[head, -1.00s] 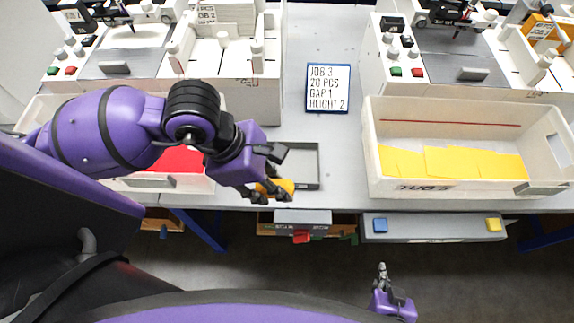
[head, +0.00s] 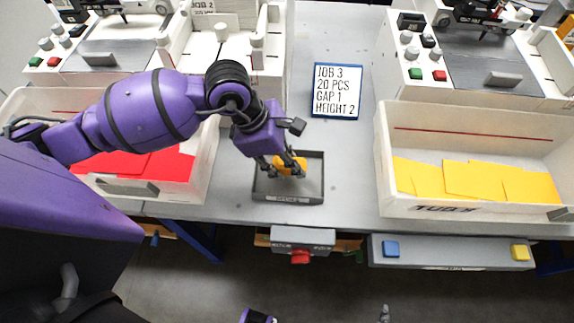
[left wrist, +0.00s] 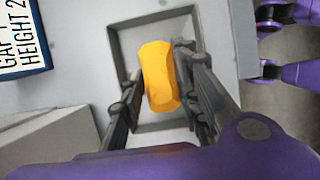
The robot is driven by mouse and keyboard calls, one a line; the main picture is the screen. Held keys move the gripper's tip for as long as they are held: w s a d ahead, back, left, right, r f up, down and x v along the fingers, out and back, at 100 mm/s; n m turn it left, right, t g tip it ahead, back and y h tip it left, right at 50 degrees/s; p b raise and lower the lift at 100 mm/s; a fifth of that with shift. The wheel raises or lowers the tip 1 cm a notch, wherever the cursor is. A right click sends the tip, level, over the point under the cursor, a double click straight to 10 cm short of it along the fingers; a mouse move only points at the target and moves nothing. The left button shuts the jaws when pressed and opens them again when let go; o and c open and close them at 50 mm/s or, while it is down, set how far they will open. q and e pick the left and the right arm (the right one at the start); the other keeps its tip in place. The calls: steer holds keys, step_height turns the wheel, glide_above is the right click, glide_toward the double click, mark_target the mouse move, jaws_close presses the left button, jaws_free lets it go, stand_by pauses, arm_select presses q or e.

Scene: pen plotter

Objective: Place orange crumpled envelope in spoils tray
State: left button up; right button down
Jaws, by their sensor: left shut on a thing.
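The orange crumpled envelope (head: 290,166) is between the fingers of my left gripper (head: 287,172), which is shut on it. In the left wrist view the envelope (left wrist: 159,77) shows as a rounded orange piece between the two dark fingers (left wrist: 160,95). The grey spoils tray (head: 315,188) lies on the table directly under the gripper. The envelope is over the tray's inside; I cannot tell whether it touches the floor of the tray.
A white bin with red envelopes (head: 206,165) stands left of the tray. A white tub with yellow envelopes (head: 470,207) stands to the right. A JOB 3 sign (head: 338,91) lies behind the tray. The table between is clear. A box with a red button (head: 302,240) hangs at the front edge.

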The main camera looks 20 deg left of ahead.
mark_target(287, 168)
arm_select(q)
steer(key=shift+w+f, duration=0.1)
steer(key=shift+f, duration=1.55)
steer(key=shift+f, duration=0.2)
steer(key=o, duration=0.9)
steer(key=shift+r, duration=0.1)
steer(key=shift+c, duration=0.2)
steer(key=v, duration=1.2)
steer(key=shift+r, duration=0.2)
